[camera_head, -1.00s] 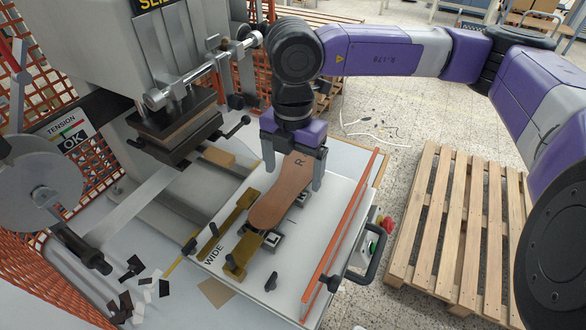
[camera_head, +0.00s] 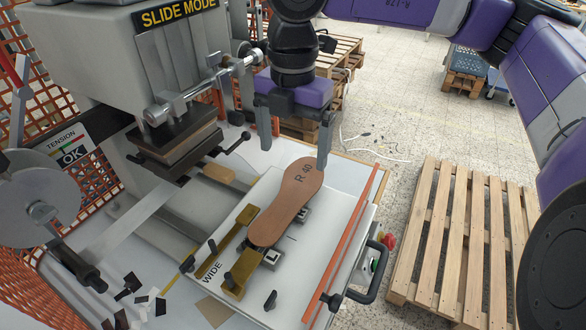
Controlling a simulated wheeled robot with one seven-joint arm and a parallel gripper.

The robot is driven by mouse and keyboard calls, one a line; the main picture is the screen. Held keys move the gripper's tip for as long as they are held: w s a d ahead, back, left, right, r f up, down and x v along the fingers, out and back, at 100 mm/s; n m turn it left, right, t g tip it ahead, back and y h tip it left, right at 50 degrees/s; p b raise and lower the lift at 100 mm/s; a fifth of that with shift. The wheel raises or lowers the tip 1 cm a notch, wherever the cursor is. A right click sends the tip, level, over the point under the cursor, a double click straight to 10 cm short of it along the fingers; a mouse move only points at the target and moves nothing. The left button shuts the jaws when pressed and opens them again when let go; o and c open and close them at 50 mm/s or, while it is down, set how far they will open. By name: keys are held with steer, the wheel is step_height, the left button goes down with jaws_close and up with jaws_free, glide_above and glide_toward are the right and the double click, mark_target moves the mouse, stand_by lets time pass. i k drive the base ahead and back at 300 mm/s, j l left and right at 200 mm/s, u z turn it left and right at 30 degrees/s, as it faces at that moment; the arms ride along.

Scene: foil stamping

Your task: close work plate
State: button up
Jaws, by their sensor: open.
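The work plate (camera_head: 301,266) is a white sliding plate, pulled out in front of the stamping press (camera_head: 177,142). A brown insole (camera_head: 284,208) marked "R 40" lies on it, its lower left side by a brass gauge (camera_head: 229,257). The word "WIDE" is printed on the plate. A dark handle (camera_head: 371,277) sticks out at the plate's right front edge, beside an orange bar (camera_head: 343,248). My gripper (camera_head: 297,158) is open and empty, raised above the far end of the insole and apart from it.
Foil scraps (camera_head: 137,298) lie on the table at lower left, below the foil roll (camera_head: 40,200). Orange mesh guards the left side. A wooden pallet (camera_head: 455,235) stands on the floor at right. Red and green buttons (camera_head: 388,241) sit near the handle.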

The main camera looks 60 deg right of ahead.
mark_target(294, 266)
steer(key=k, duration=1)
